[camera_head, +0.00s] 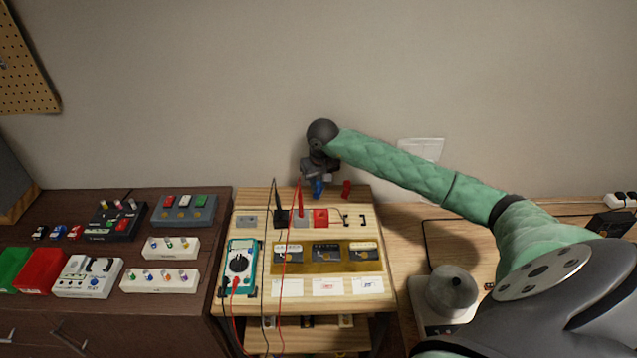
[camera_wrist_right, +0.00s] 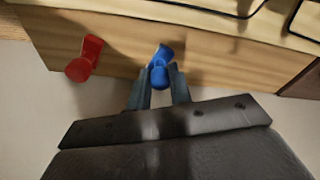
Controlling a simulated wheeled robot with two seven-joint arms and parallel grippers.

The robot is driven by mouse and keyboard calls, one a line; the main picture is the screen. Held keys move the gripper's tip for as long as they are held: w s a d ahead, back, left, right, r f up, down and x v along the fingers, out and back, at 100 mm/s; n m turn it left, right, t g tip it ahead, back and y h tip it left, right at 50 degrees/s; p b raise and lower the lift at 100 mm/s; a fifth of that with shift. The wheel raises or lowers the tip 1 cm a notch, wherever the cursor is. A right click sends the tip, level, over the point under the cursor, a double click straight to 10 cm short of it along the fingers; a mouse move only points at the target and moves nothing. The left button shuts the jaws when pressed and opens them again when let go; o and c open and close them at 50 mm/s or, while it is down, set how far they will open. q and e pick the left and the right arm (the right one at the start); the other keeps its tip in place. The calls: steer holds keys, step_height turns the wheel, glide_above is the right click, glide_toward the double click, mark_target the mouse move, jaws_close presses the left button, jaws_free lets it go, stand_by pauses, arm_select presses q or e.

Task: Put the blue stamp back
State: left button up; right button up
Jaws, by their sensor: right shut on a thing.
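The blue stamp (camera_head: 318,189) is at the back edge of the light wooden work board (camera_head: 237,300). It also shows in the right wrist view (camera_wrist_right: 161,57), between the two fingers. My right gripper (camera_head: 317,178) points down over the back of the board and is shut on the blue stamp; in the wrist view the fingers (camera_wrist_right: 159,84) flank its rounded end. A red stamp (camera_head: 346,189) is beside it to the right, apart from the gripper; it shows at left in the wrist view (camera_wrist_right: 87,57). My left gripper is out of view.
A teal multimeter (camera_head: 239,264) with red and black leads lies on the board. The red lead (camera_head: 286,250) runs across it. Several effect pedals (camera_head: 160,280) cover the dark bench at left. The wall (camera_head: 230,90) is close behind the gripper.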

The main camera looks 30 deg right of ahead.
steer(key=o, duration=0.8)
arm_select(q)
steer(key=shift+r, duration=0.1)
arm_select(e)
steer(key=shift+r, duration=0.8)
arm_select(q)
step_height(320, 180, up, 11)
steer(key=w+d+b, duration=0.2)
steer(key=b, duration=0.1)
steer(key=shift+w+d+b, duration=0.15)
steer(key=shift+w+b, duration=0.05)
steer(key=shift+b, duration=0.15)
arm_select(e)
steer(key=r, duration=0.3)
steer(key=s+r, duration=0.1)
steer(key=r, duration=0.6)
steer(key=shift+s+a+r, duration=0.15)
steer(key=shift+s+r, duration=0.05)
steer(key=shift+s, duration=0.2)
